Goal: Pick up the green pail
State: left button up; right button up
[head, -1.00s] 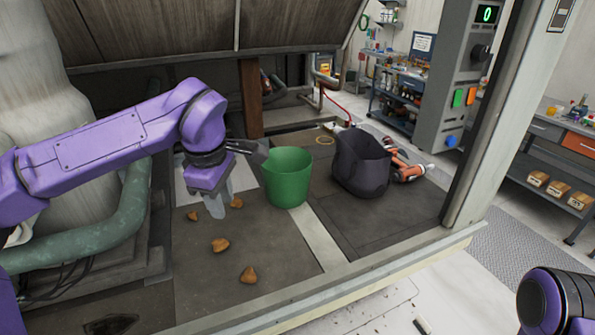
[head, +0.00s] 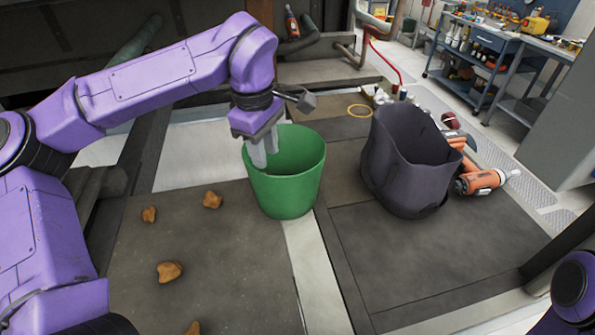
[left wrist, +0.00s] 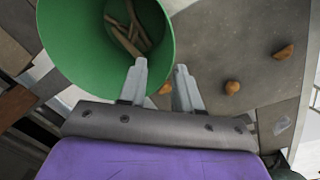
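The green pail (head: 285,185) stands upright on the dark floor panel, in the middle of the head view. In the left wrist view the pail (left wrist: 85,60) fills the upper left, with several brown stick-like pieces (left wrist: 128,35) inside. My left gripper (head: 263,150) points down at the pail's left rim. In the left wrist view its fingers (left wrist: 160,85) are apart, one over the pail's opening and one outside the rim. I cannot tell whether either finger touches the wall. My right gripper is out of view.
Several brown lumps (head: 169,271) lie on the floor panel at left. A yellow ring (head: 360,110) lies behind. The panel in front of the bag is clear.

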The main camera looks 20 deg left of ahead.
aim_at(265, 186)
pick_arm(q)
jog(key=f, duration=0.3)
jog(key=f+p, duration=0.1)
jog(key=f, duration=0.5)
jog(key=shift+a+f+p, duration=0.25)
jog(key=shift+p, duration=0.05)
jog(key=shift+s+r, duration=0.2)
jog(key=shift+s, duration=0.3)
jog(key=c, duration=0.4)
jog(key=shift+w, duration=0.1)
grip_shut()
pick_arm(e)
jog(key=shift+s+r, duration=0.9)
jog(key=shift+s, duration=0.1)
pick_arm(q)
jog(key=shift+f, duration=0.1)
